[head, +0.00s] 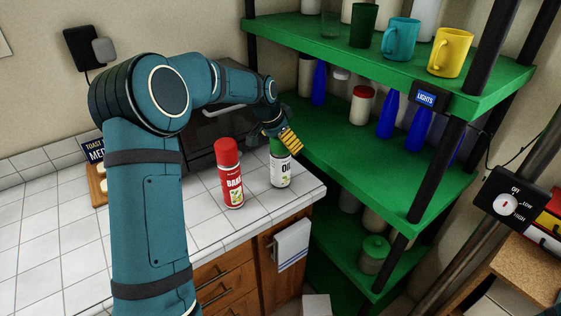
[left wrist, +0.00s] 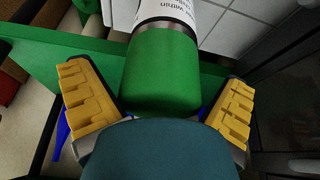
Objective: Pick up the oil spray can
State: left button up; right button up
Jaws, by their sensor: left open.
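The oil spray can (head: 281,172) stands upright on the white tiled counter near its right corner. It has a white label and a green cap. My left gripper (head: 290,140) is open at the can's cap, on the side toward the green shelf. In the left wrist view the green cap of the can (left wrist: 165,75) lies between the two yellow fingers of my left gripper (left wrist: 160,105), with a gap on each side. A red spray can (head: 229,175) labelled "BAK..." stands just left of the oil can. My right gripper is not in view.
A green shelf (head: 340,165) with mugs, bottles and jars stands right of the counter. A dark appliance (head: 212,130) is behind the cans. A towel (head: 292,245) hangs on the cabinet front. The counter's (head: 50,240) left part is mostly clear.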

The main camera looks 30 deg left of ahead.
pick_arm(q)
jog(key=c, duration=1.4)
jog(key=shift+o, duration=0.2)
jog(key=shift+r, duration=0.1)
